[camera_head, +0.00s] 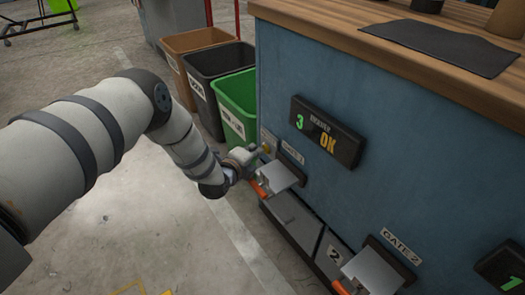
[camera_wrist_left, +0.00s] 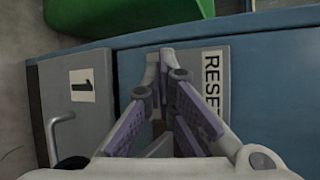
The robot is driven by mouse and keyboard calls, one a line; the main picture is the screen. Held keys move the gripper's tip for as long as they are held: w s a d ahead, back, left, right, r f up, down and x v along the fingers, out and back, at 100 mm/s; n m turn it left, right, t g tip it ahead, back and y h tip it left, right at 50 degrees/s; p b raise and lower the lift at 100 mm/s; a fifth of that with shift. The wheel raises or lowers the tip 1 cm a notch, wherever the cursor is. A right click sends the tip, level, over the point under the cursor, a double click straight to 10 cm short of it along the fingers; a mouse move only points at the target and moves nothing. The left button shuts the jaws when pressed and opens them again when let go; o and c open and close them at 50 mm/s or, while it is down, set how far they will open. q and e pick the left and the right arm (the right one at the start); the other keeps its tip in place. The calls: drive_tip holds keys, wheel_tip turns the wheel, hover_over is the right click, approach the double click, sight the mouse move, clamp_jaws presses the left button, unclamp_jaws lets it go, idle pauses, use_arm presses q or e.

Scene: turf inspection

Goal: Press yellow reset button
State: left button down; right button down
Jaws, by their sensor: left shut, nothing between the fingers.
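The yellow reset button (camera_head: 266,148) shows as a small yellowish spot on the blue cabinet's side in the head view, at the tip of my left gripper (camera_head: 255,154). In the left wrist view my left gripper (camera_wrist_left: 171,70) is shut and empty, its fingertips beside the RESET label (camera_wrist_left: 212,84). The button is not clearly visible there; the fingers cover the area left of the label. I cannot tell whether the fingertips touch the button. My right gripper is out of view.
The blue cabinet (camera_head: 320,85) has a display (camera_head: 327,131) reading 3 and OK. Gate 1 (camera_head: 276,177) and gate 2 (camera_head: 372,270) have flaps sticking out. Green (camera_head: 238,97), black (camera_head: 215,66) and brown (camera_head: 196,40) bins stand beside it.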

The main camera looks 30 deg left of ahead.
use_arm(q)
drive_tip(key=shift+s+a+p, duration=0.35)
drive_tip(key=shift+s+p, duration=0.2)
drive_tip(key=shift+s, duration=0.35)
drive_tip(key=s+p, duration=0.1)
drive_tip(key=s+a, duration=0.1)
drive_tip(key=s, duration=0.1)
drive_tip(key=s+a+p, duration=0.1)
drive_tip(key=shift+s+p, duration=0.3)
drive_tip(key=shift+s, duration=0.05)
idle(0.4)
